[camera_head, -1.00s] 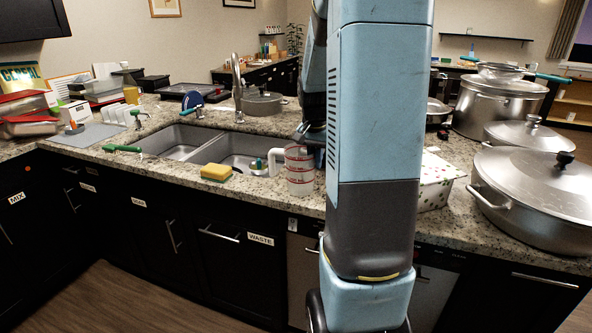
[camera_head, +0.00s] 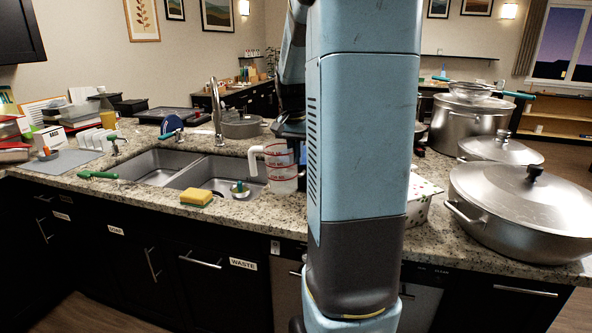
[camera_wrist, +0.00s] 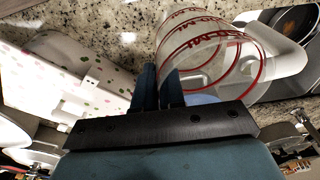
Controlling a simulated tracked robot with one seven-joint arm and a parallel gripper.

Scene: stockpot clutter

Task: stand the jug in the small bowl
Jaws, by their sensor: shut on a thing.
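The jug (camera_head: 282,170) is clear, with red measuring marks and a white handle on its left. It appears upright and raised above the counter by the front edge, beside my arm. In the wrist view the jug (camera_wrist: 215,48) fills the upper middle. My gripper (camera_wrist: 160,88) is shut on the jug's wall near its rim, with its dark blue fingers close together. In the head view my arm hides most of the gripper. I cannot make out for sure which thing is the small bowl; it may be hidden behind my arm.
A double sink (camera_head: 185,176) lies left of the jug, with a yellow sponge (camera_head: 196,197) in front. A spotted box (camera_head: 421,200) stands right of my arm. A large lidded pan (camera_head: 520,210) and a stockpot (camera_head: 468,122) crowd the right. A faucet (camera_head: 217,112) rises behind the sink.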

